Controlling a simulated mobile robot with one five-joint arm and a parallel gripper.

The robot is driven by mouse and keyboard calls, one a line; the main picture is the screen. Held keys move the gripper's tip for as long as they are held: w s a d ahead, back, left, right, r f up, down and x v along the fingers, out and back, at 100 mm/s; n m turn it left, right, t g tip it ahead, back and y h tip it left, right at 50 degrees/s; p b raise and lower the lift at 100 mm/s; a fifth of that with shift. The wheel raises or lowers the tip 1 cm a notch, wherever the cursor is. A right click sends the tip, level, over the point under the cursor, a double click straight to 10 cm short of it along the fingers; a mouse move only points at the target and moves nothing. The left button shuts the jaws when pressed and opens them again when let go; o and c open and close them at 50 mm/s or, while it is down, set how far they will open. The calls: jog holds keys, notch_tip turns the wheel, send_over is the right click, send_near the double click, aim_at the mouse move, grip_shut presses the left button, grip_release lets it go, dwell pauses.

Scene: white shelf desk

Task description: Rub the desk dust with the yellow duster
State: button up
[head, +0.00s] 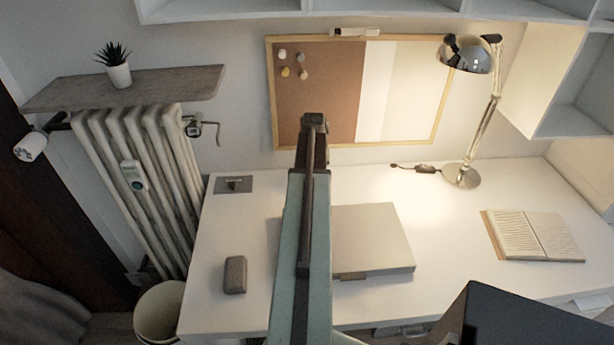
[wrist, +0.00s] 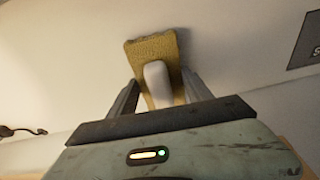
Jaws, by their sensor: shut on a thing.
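The yellow duster (wrist: 152,47) shows in the wrist view as a yellow-brown pad with a white handle (wrist: 157,80). My gripper (wrist: 159,82) is shut on the handle, one finger on each side, with the pad beyond the fingertips. The white desk (head: 450,215) fills the lower part of the head view, and its pale surface lies behind the duster in the wrist view. I cannot tell whether the pad touches it. In the head view my arm hides the duster and the fingers. I cannot make out any desk dust in either view.
A corkboard (head: 330,95) is on the wall behind. Bare desk lies between block and plate.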

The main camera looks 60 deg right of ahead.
aim_at(336, 181)
jog(key=shift+s+d, duration=0.55)
jog(key=shift+s, duration=0.3)
jog(key=shift+s, duration=0.1)
jog(key=shift+s+d, duration=0.4)
jog(key=shift+s, duration=0.35)
jog(key=shift+s+d, duration=0.4)
jog(key=shift+s, duration=0.35)
